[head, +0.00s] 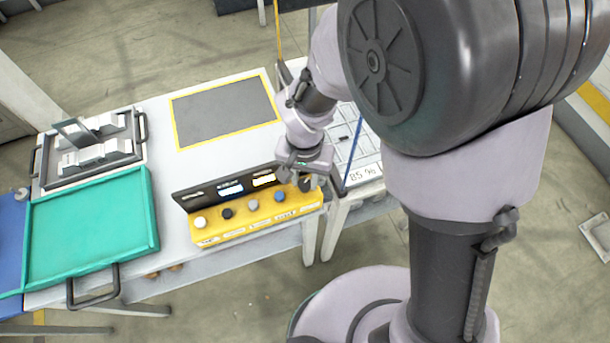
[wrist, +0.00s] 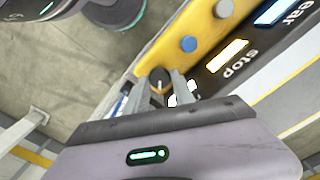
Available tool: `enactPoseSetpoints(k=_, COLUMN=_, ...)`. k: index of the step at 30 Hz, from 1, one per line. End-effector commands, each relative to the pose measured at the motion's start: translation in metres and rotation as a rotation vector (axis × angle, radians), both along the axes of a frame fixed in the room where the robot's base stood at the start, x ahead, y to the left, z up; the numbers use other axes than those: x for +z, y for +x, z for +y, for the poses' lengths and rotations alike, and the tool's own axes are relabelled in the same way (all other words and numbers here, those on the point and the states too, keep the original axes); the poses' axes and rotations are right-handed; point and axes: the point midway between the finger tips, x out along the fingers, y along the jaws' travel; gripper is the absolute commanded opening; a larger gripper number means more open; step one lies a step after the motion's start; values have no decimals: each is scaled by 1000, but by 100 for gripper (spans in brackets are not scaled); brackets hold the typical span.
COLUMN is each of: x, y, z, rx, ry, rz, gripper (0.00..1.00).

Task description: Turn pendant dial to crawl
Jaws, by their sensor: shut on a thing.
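The yellow pendant (head: 238,220) lies along the front right edge of the white table, with a dark upright panel of lit labels behind its knobs. The dark dial (wrist: 158,77) is at the pendant's right end. My gripper (head: 304,182) is over that end and largely hides the dial in the head view. In the wrist view my gripper (wrist: 164,88) has one finger on each side of the dial and is shut on it. A light mark shows on the dial, but I cannot tell which setting it points to. A lit "stop" label (wrist: 229,54) is nearby.
White, black, grey and blue buttons (head: 280,196) line the pendant left of my gripper. A green tray (head: 150,205) and a dark rack of ingots (head: 48,180) are at left. A grey mat (head: 224,110) lies behind.

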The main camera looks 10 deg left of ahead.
Motion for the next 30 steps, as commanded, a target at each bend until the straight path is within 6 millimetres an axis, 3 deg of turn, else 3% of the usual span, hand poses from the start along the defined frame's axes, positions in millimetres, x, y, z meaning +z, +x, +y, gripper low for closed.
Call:
enactPoseSetpoints(k=18, x=1, y=0, z=1, rx=563, ry=0, rz=0, gripper=0)
enactPoseSetpoints(k=30, x=1, y=0, z=1, rx=805, ry=0, rz=0, gripper=0)
